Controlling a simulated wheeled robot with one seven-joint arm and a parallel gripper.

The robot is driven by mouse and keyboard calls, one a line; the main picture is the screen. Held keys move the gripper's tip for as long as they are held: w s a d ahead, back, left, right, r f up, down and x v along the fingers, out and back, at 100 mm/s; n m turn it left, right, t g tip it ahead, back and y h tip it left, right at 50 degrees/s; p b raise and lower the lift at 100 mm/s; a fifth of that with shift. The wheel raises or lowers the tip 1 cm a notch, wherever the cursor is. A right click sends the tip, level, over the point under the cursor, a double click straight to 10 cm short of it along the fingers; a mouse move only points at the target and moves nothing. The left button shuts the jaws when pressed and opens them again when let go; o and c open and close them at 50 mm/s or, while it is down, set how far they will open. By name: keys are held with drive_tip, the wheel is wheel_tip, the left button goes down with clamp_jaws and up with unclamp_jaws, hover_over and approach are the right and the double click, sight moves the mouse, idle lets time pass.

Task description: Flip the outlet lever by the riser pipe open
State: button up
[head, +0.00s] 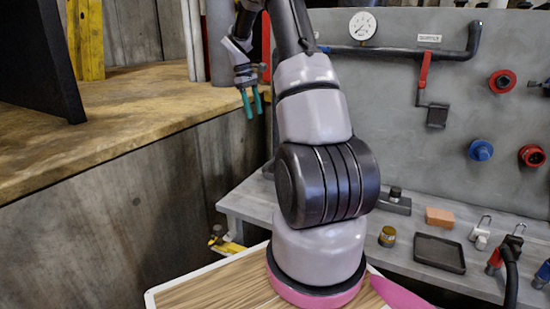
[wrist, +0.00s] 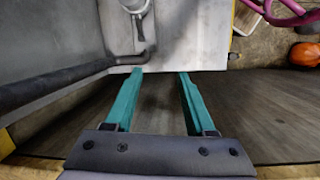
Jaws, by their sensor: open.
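A red lever (head: 424,72) hangs downward from the dark pipe (head: 400,52) on the grey panel, under a small label plate (head: 429,38). A dark square block (head: 437,117) sits just below and to the right of it. The pipe bends upward at its right end. My gripper (head: 252,103) is at the upper left in the head view, well apart from the lever, with its teal fingers pointing down. In the wrist view my gripper (wrist: 160,76) has its two fingers spread with nothing between them. The red lever cannot be made out in the wrist view.
A round gauge (head: 362,25) stands above the pipe. Red and blue round fittings (head: 481,150) are at the right. A grey bench (head: 340,227) below carries an orange block (head: 439,217) and a dark tray (head: 439,252). A wooden ledge (head: 130,117) fills the left.

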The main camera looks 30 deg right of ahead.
drive_tip(key=shift+n+g, duration=0.9)
drive_tip(key=d+f, duration=0.2)
drive_tip(key=f, duration=0.5)
drive_tip(key=d+f, duration=0.3)
drive_tip(key=f, duration=0.4)
drive_tip(key=s+d+f, duration=0.1)
drive_tip(key=d+f, duration=0.2)
drive_tip(key=f, duration=0.4)
drive_tip(key=shift+d, duration=0.15)
clamp_jaws()
